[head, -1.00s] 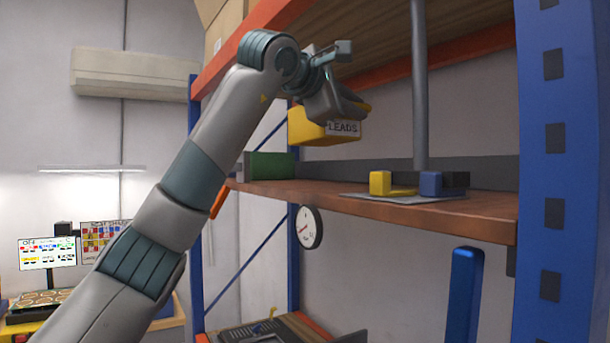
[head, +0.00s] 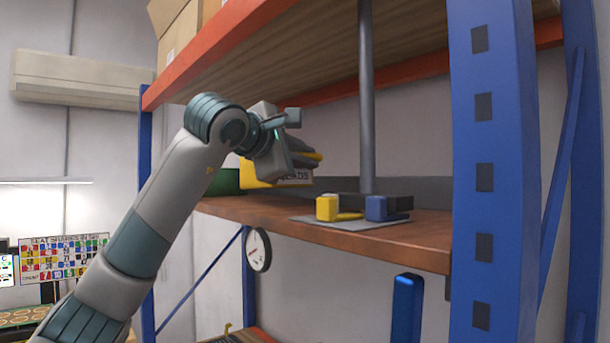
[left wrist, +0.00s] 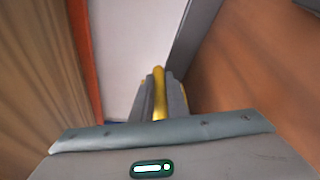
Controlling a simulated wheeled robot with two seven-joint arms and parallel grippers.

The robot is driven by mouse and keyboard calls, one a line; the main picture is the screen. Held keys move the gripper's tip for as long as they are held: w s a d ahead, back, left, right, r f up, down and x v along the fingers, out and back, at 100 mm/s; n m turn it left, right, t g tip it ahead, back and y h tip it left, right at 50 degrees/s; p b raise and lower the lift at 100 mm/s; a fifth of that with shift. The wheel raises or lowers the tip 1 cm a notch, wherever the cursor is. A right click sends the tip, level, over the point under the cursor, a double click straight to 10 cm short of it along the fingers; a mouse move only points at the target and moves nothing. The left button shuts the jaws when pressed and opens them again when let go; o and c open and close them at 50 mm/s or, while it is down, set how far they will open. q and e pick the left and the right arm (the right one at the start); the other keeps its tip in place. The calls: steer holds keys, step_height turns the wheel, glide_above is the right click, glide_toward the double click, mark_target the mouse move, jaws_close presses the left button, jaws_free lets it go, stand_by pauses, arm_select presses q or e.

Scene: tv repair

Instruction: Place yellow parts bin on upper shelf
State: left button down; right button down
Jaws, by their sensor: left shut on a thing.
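The yellow parts bin (head: 270,174), with a partly hidden label on its front, is in my left gripper (head: 306,158) in the head view. The gripper is shut on the bin's rim. The bin is at the shelf (head: 400,238), between the green bin and the grey mat; I cannot tell whether its base touches the board. In the left wrist view the grey fingers (left wrist: 159,98) close on a yellow edge (left wrist: 159,85), and the rest of the bin is hidden. My right gripper is not in view.
A green bin (head: 226,181) stands to the left on the shelf. Yellow (head: 328,208) and blue (head: 376,208) small holders sit on a grey mat (head: 318,219). A grey post (head: 366,100) rises behind. A higher board (head: 300,55) hangs over the arm, and a blue upright (head: 484,180) stands right.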

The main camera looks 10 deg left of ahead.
arm_select(q)
step_height(320, 180, down, 2)
steer(key=shift+f+p, duration=0.25)
steer(key=shift+p, duration=0.3)
steer(key=shift+s+f, duration=0.1)
steer(key=shift+f, duration=0.45)
steer(key=c, duration=1.7)
jaws_free()
steer(key=shift+c, duration=0.2)
steer(key=shift+s+a, duration=0.1)
steer(key=shift+s+a+b, duration=0.2)
steer(key=shift+s+b, duration=0.35)
steer(key=b+v, duration=0.5)
steer(key=v, duration=0.5)
steer(key=shift+w+b, duration=0.1)
steer(key=shift+b, duration=0.2)
steer(key=shift+s+a+r, duration=0.15)
steer(key=shift+s, duration=0.15)
